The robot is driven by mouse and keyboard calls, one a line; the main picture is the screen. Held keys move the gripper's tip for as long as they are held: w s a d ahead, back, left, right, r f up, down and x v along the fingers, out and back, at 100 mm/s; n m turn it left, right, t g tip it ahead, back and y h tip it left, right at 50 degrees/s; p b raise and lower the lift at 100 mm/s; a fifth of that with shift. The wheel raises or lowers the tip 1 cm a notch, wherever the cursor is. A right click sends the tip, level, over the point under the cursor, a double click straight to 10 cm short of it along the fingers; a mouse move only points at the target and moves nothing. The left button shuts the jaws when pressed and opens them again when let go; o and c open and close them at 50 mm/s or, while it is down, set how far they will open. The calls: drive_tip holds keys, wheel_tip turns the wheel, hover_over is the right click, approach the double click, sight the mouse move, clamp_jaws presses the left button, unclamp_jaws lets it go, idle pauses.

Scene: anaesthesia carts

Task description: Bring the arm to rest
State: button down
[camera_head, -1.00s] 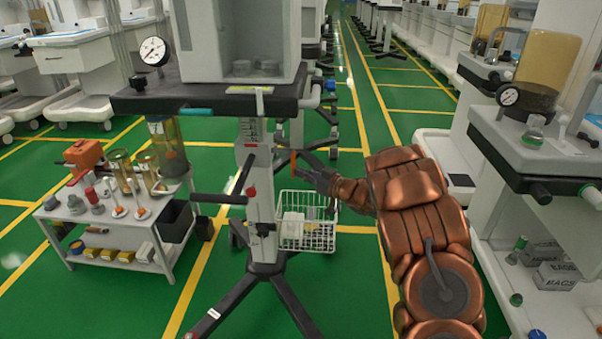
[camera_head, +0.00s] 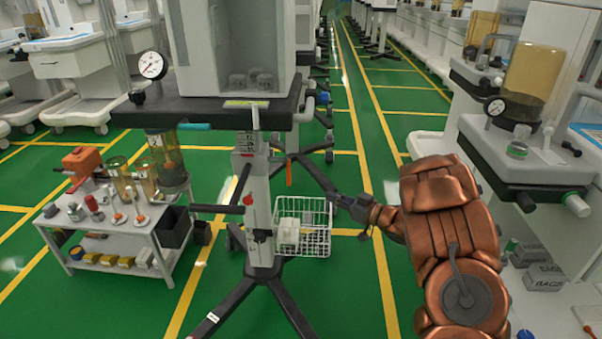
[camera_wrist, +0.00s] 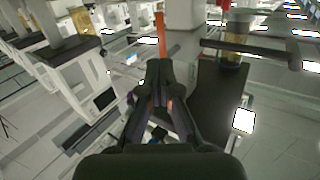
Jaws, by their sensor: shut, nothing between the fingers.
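My arm (camera_head: 447,225) is copper-coloured and reaches in from the lower right in the head view. My gripper (camera_head: 340,202) is dark, shut and empty, over the green floor to the right of the near cart's white column (camera_head: 258,220). It appears just right of the white wire basket (camera_head: 318,216) in the picture; I cannot tell whether they touch. A thin orange strip (camera_head: 289,173) hangs below the cart top, apart from my fingers. In the wrist view my fingers (camera_wrist: 160,68) are together, and the orange strip (camera_wrist: 160,35) shows beyond their tips.
The near cart's dark top (camera_head: 215,108) overhangs the column, with a black handle (camera_head: 215,208) at left. A low white trolley (camera_head: 110,225) with bottles stands at left. Another cart (camera_head: 520,160) stands close to my arm at right. An open floor aisle (camera_head: 375,140) runs between.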

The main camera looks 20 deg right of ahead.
drive_tip(key=d+r+m+g+h+p, duration=0.15)
drive_tip(key=d+r+h+p, duration=0.35)
drive_tip(key=r, duration=0.5)
drive_tip(key=d+r+m+g+h+p, duration=0.1)
drive_tip(key=d+r+m+h+p, duration=0.15)
drive_tip(key=r+h+p, duration=0.6)
drive_tip(key=s+r+m+g+p, duration=0.1)
drive_tip(key=s+r+g+p, duration=0.2)
drive_tip(key=s+r, duration=0.3)
drive_tip(key=s+a+r+g+y+p, duration=0.1)
drive_tip(key=s+a+r+g+p, duration=0.2)
drive_tip(key=s+a, duration=0.6)
drive_tip(key=s+a+r+g+y+p, duration=0.2)
drive_tip(key=s+a+r+g+p, duration=0.2)
drive_tip(key=s+a, duration=0.5)
drive_tip(key=s+a+r+g+y+p, duration=0.1)
drive_tip(key=s+a+r+g+p, duration=0.3)
drive_tip(key=s+a, duration=0.6)
drive_tip(key=s+r+p, duration=0.2)
drive_tip(key=s+p, duration=0.1)
drive_tip(key=s, duration=0.7)
drive_tip(key=shift+r+y, duration=0.2)
drive_tip(key=shift+y, duration=0.15)
